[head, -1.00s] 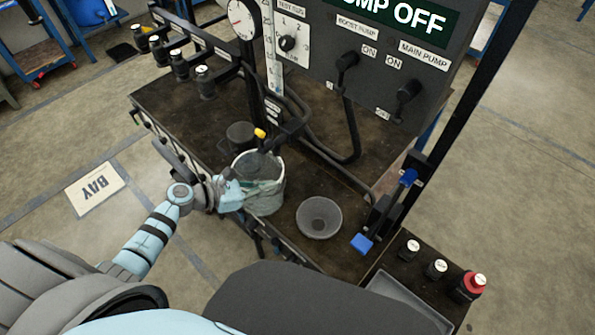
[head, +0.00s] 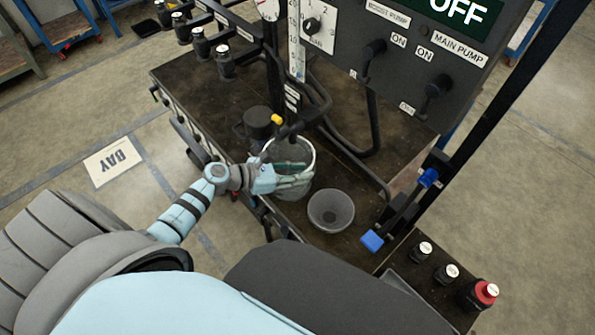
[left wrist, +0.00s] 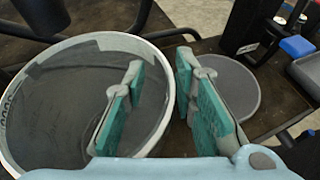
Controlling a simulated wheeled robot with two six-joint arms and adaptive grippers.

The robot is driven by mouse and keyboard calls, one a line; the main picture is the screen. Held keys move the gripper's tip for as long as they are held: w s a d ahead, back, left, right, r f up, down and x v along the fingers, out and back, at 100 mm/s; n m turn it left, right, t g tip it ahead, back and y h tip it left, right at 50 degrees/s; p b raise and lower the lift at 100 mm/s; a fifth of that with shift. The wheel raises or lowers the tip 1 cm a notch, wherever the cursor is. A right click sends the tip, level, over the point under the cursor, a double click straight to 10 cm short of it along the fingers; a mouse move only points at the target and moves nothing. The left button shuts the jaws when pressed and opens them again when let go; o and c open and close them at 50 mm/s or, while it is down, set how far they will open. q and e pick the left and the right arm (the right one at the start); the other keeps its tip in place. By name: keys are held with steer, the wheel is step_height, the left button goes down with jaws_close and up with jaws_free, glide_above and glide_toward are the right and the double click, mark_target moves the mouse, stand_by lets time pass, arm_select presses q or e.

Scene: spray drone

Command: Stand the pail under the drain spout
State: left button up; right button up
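The pail (head: 296,193) is a grey-white bucket standing upright on the dark bench. The black drain pipe with a yellow handle (head: 277,119) ends at the pail's back rim; whether its outlet is over the mouth is unclear. My left gripper (head: 303,174) is at the pail's near side. In the left wrist view its green-padded fingers (left wrist: 160,70) are apart, one over the pail's mouth and one outside. The pail's rim (left wrist: 172,82) passes between them, nearer the outer finger. The pail (left wrist: 65,105) looks empty inside. My right gripper is out of view.
The pump panel (head: 425,60) rises at the back. A blue-ended black lever (head: 400,207) and several bottles (head: 447,272) are at the right.

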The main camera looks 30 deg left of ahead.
arm_select(q)
steer(key=shift+s, duration=0.1)
steer(key=shift+r, duration=0.3)
steer(key=p+v, duration=0.1)
steer(key=v, duration=1.1)
steer(key=shift+f, duration=0.15)
